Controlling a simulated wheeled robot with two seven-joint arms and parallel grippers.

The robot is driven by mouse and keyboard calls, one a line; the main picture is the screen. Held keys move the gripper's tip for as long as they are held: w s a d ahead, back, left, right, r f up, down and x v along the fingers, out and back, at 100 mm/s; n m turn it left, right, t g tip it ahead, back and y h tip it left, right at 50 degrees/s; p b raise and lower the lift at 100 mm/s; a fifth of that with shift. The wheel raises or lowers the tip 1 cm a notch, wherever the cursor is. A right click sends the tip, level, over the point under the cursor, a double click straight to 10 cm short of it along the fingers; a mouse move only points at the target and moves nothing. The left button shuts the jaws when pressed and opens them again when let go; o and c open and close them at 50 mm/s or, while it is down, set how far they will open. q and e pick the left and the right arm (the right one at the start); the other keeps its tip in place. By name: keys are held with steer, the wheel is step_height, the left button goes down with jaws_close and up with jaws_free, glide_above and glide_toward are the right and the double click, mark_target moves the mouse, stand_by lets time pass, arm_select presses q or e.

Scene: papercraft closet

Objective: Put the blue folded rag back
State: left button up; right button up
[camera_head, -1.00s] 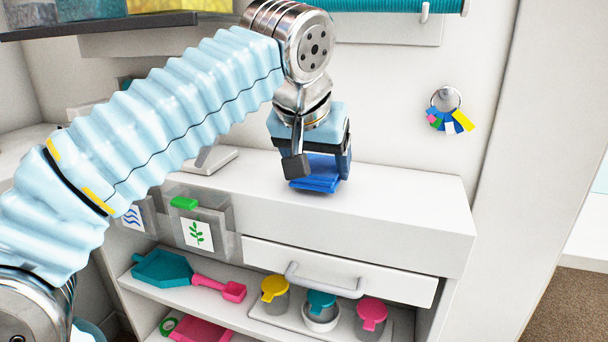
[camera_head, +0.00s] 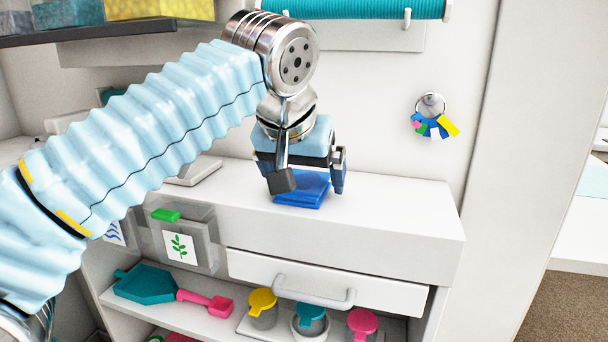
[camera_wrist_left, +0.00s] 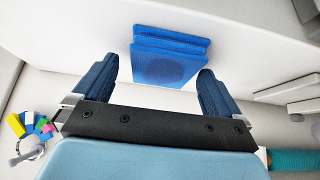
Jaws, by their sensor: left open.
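The blue folded rag (camera_head: 304,190) lies flat on the white counter top (camera_head: 385,207). It also shows in the left wrist view (camera_wrist_left: 170,60), ahead of and between the fingers. Part of the rag is hidden behind the gripper in the head view. My right gripper is not in view.
A closed drawer (camera_head: 325,281) with a grey handle is under the counter. Lidded jars (camera_head: 262,305) and a teal dustpan (camera_head: 146,284) stand on the shelf below. Coloured tags (camera_head: 434,123) hang from a wall knob. The counter right of the rag is clear.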

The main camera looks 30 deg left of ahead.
arm_select(q)
steer(key=p+v, duration=0.3)
steer(key=v, duration=0.9)
steer(key=shift+f, duration=0.1)
